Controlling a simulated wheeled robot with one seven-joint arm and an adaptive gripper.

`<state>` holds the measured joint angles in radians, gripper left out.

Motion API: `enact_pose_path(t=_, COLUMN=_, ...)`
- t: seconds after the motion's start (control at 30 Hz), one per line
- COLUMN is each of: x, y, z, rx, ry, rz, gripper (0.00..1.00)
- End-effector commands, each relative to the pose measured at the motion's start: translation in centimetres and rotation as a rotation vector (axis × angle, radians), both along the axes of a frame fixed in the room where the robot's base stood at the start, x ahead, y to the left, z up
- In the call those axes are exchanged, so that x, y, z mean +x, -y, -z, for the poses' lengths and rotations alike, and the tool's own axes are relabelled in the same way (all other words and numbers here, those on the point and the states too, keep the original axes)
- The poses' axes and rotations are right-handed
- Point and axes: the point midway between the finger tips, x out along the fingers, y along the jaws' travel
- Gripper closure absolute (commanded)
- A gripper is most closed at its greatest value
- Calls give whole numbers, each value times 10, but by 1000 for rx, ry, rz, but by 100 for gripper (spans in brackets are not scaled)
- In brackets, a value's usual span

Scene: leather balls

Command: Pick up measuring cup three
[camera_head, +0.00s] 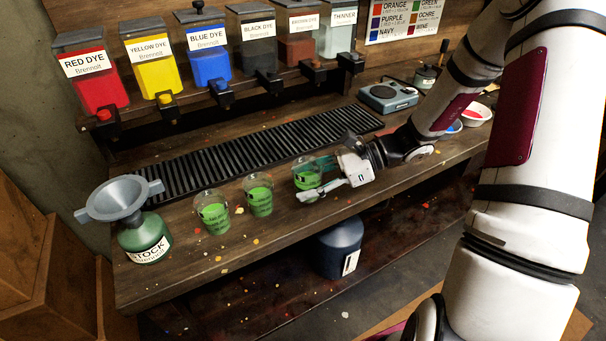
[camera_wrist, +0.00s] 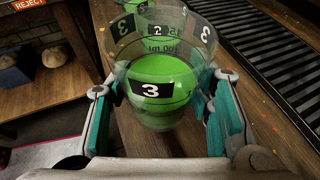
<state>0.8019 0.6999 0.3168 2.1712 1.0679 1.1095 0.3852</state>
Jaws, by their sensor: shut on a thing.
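Measuring cup three (camera_wrist: 160,95) is a clear cup with green liquid and a black label marked 3, filling the middle of the wrist view. In the head view it is the rightmost of the green cups (camera_head: 307,178), at the bench. My gripper (camera_head: 322,180) is shut on it from the right, with one finger on each side; the teal pads (camera_wrist: 165,120) flank the cup in the wrist view. The cup is upright. I cannot tell whether its base touches the bench.
Two more green cups (camera_head: 213,212) (camera_head: 259,195) stand to its left. A stock bottle with a grey funnel (camera_head: 122,198) is at the bench's left end. A black drain grate (camera_head: 260,145) runs behind the cups, below the dye dispensers (camera_head: 208,58). A scale (camera_head: 388,95) stands behind my wrist.

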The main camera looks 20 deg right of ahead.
Motion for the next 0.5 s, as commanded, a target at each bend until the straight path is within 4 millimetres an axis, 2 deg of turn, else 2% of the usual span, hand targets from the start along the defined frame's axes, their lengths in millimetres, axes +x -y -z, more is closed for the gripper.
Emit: enact_pose_path(t=0.5, x=-65, y=0, z=-7, rx=0, ry=0, rz=2, gripper=84)
